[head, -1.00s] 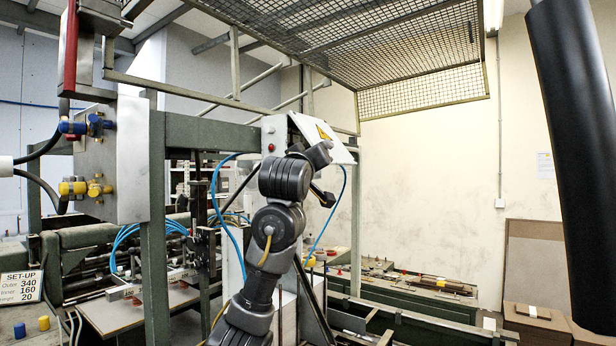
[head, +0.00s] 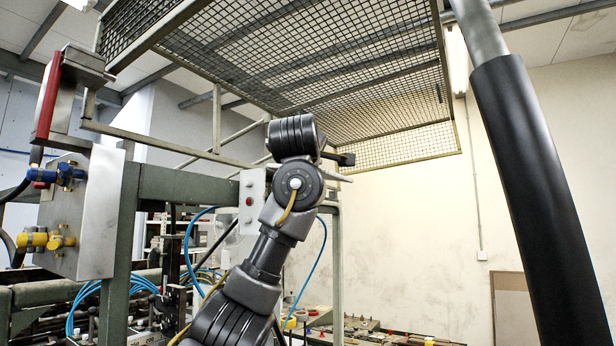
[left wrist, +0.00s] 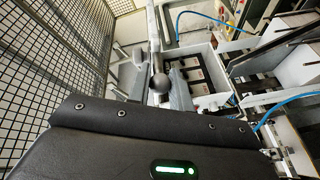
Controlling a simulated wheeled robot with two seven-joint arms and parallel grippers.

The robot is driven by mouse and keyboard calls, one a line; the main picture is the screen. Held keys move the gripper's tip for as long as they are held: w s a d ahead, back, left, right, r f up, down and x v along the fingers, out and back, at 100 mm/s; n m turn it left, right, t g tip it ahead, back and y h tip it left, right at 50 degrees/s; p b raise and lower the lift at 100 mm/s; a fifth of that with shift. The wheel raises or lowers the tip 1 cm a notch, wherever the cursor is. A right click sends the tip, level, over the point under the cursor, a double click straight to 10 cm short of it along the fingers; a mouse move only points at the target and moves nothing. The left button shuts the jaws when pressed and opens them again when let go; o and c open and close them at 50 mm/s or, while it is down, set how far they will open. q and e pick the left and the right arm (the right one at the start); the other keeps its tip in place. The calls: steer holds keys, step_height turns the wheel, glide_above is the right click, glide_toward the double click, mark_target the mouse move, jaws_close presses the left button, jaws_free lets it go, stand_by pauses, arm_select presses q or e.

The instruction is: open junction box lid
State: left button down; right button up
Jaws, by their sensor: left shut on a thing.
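The junction box (head: 252,188) is a pale grey box with a red button on its side, mounted on the green frame. My left arm covers most of its front in the head view. The lid (head: 337,178) shows there only as a thin pale sliver beside my left gripper (head: 345,159). In the left wrist view, the box stands open, with dark parts visible inside its pale walls (left wrist: 222,62). A round dark knob (left wrist: 168,83) sits between the fingers of my left gripper (left wrist: 160,88), which is shut on the lid's handle. My right gripper is out of view.
A wire mesh guard (head: 300,60) hangs above my left arm. A steel box with blue and yellow fittings (head: 90,212) stands at left. A thick black sleeve on a pipe (head: 535,190) crosses the right side. Blue hoses (head: 312,265) hang near the box.

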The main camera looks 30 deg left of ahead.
arm_select(q)
steer(key=shift+r, duration=0.2)
stand_by(0.3)
steer(key=c, duration=1.3)
jaws_free()
steer(key=shift+a, duration=0.1)
steer(key=shift+s, duration=0.1)
steer(key=shift+s+d+f+b, duration=0.15)
steer(key=shift+s+d+b, duration=0.15)
steer(key=shift+b, duration=0.15)
steer(key=b+v, duration=0.5)
steer(key=v, duration=0.5)
steer(key=shift+a+b, duration=0.15)
steer(key=shift+b, duration=0.2)
